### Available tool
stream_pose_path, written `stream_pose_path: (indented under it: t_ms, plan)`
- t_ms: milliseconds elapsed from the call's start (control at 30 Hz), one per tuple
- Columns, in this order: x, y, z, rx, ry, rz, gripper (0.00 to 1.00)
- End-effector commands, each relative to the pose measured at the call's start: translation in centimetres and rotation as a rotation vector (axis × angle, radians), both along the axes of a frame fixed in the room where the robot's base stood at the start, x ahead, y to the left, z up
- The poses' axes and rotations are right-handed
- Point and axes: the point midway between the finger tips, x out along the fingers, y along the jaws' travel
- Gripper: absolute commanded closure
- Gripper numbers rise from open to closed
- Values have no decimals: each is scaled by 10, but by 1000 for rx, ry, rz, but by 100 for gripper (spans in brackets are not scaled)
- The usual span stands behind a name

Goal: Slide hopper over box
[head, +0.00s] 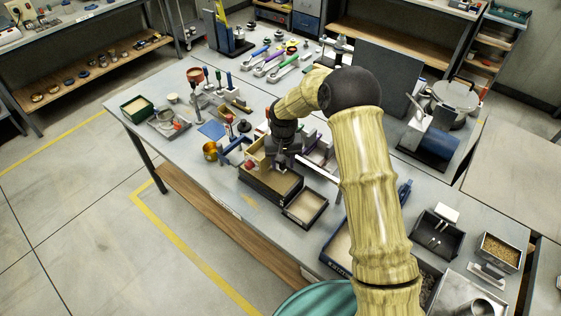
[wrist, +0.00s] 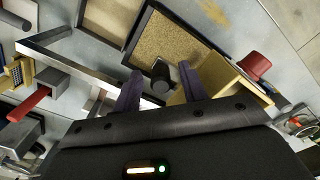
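A long dark-walled box (head: 262,196) filled with tan sand stands near the table's front edge. Its sand surface fills the upper middle of the wrist view (wrist: 178,42). A tan, wooden-looking part, which seems to be the hopper (head: 254,152), stands at the box's far-left end; in the wrist view it is right of my fingers (wrist: 228,80). My gripper (head: 281,166) points down over the box. In the wrist view its two dark fingers are apart (wrist: 160,80). A dark round knob (wrist: 161,72) shows between them, with gaps on both sides. What the knob belongs to is partly hidden.
A smaller sand tray (head: 306,208) stands right of the box. A red cup-like part (wrist: 254,66) sits beside the wooden part. A pale metal bar (wrist: 90,68) runs close left of my fingers. A brass cup (head: 210,151) and several tools crowd the left side.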

Motion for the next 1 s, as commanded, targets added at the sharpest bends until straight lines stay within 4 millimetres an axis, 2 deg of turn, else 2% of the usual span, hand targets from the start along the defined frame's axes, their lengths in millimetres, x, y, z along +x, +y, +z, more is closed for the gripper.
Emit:
stream_pose_path:
  t_ms: [267,467,567,1000]
  plan:
    - [-1,4,0,-2,0,7,58]
    - [0,4,14,-1,-4,7,58]
    - [0,3,29,-1,-5,6,58]
    - [1,-1,116,1,-4,-2,58]
